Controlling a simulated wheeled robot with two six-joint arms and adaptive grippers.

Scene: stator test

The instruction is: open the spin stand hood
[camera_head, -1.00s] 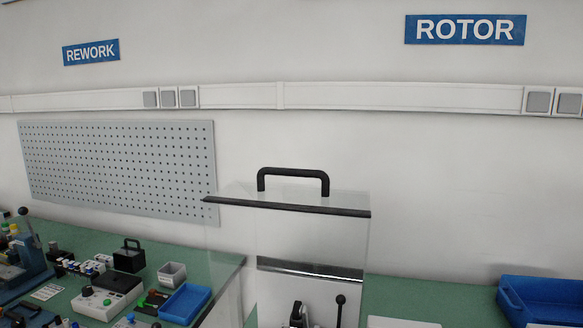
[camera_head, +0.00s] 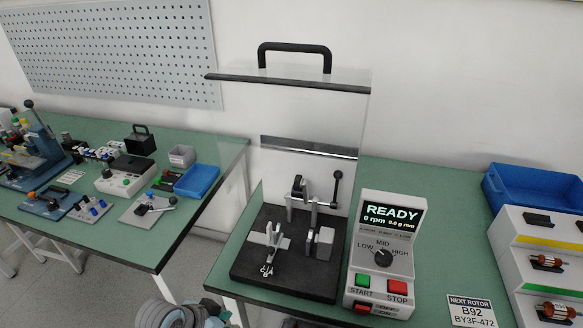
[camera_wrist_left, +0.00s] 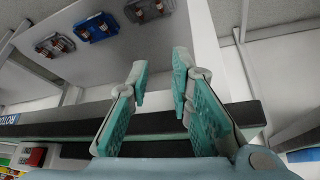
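The spin stand (camera_head: 250,273) has a dark base with metal supports and stands on the green bench in the head view. Its clear hood (camera_head: 300,108) appears raised, upright above the rear of the base, with a black top edge and a black handle (camera_head: 295,47). The clear panel's lower edges are hard to make out. In the left wrist view my left gripper (camera_wrist_left: 160,75) has its teal-padded fingers apart with nothing between them. Part of my arm shows at the bottom left in the head view. My right gripper is not visible.
A control box (camera_head: 383,285) reading READY, 0 rpm stands right of the base. A blue bin (camera_head: 535,190) and a stepped rotor rack (camera_head: 510,245) are farther right. The left bench (camera_head: 140,255) holds tools and a small blue tray (camera_head: 197,180). A floor gap separates the benches.

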